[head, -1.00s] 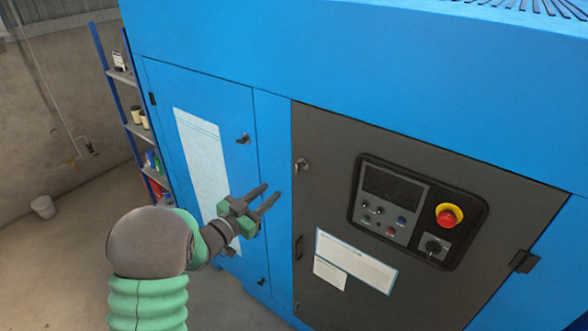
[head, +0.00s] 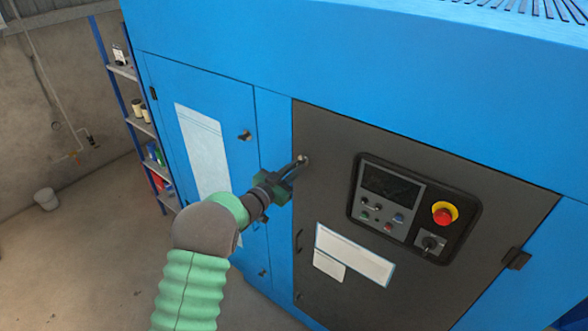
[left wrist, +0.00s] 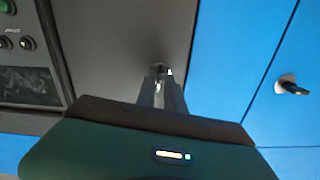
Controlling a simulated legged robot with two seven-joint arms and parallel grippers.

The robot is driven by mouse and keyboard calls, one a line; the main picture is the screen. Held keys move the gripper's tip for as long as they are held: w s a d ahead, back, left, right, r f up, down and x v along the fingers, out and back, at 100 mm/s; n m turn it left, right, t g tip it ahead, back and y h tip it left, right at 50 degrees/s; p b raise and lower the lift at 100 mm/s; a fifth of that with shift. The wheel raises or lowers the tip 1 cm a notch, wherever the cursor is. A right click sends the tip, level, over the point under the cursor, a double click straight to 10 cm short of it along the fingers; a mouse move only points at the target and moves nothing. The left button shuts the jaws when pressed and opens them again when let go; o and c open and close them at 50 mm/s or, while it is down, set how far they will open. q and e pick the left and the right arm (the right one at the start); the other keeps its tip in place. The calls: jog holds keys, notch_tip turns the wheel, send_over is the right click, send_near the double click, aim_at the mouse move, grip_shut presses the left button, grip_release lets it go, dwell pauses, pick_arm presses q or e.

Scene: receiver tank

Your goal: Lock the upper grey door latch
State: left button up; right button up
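The upper grey door latch (head: 303,159) is a small metal and dark handle near the top left edge of the dark grey door (head: 420,170). My left gripper (head: 299,163) reaches it from the lower left. In the left wrist view its two fingers (left wrist: 163,80) lie close together, with a bright bit of the latch (left wrist: 170,71) at their tips. They look shut on the latch handle, which they mostly hide, so its angle is unclear. My right gripper is in neither view.
The control panel (head: 412,205) with a red emergency stop (head: 443,214) is right of the latch. The blue door's latch (head: 245,135) sticks out to the left. A lower handle (head: 298,240) is below. A shelf rack (head: 130,100) stands at the back left.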

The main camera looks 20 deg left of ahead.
pick_arm(q)
grip_shut()
jog(key=shift+f+m+b, duration=0.15)
jog(key=shift+m+b, duration=3.9)
jog(key=shift+b, duration=1.2)
jog(key=shift+f+m+b, duration=0.1)
jog(key=shift+m+b, duration=3.95)
jog(key=shift+b, duration=1.15)
